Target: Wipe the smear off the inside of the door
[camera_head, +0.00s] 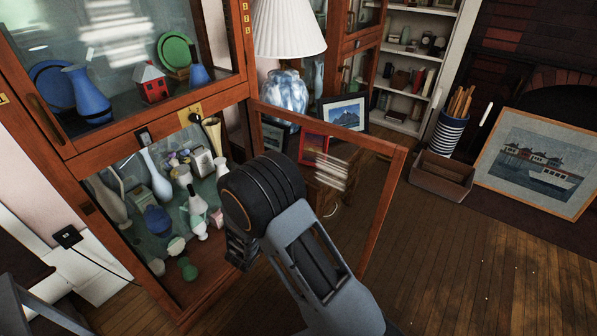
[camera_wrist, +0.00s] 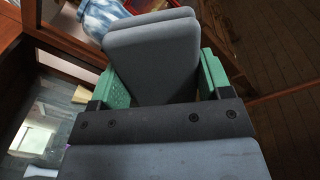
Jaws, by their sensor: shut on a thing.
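The lower cabinet door (camera_head: 388,205), a wooden frame with a clear pane, stands swung open to the right. Whitish streaks (camera_head: 332,174) show across its pane; I cannot tell smear from reflection there. My gripper (camera_wrist: 163,82) has green fingers and is shut on a thick grey pad (camera_wrist: 155,55), which extends beyond the fingertips. In the head view my wrist and forearm cover part of the door and the cabinet opening. The gripper's fingers and the pad are hidden there, so contact between pad and pane cannot be told.
Inside the open lower cabinet stand several vases and small ornaments, including a white vase (camera_head: 156,175) and a green figurine (camera_head: 187,268). Behind the door are a blue-white lamp (camera_head: 284,97) and a framed mountain picture (camera_head: 345,112). Wooden floor (camera_head: 470,260) to the right is clear.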

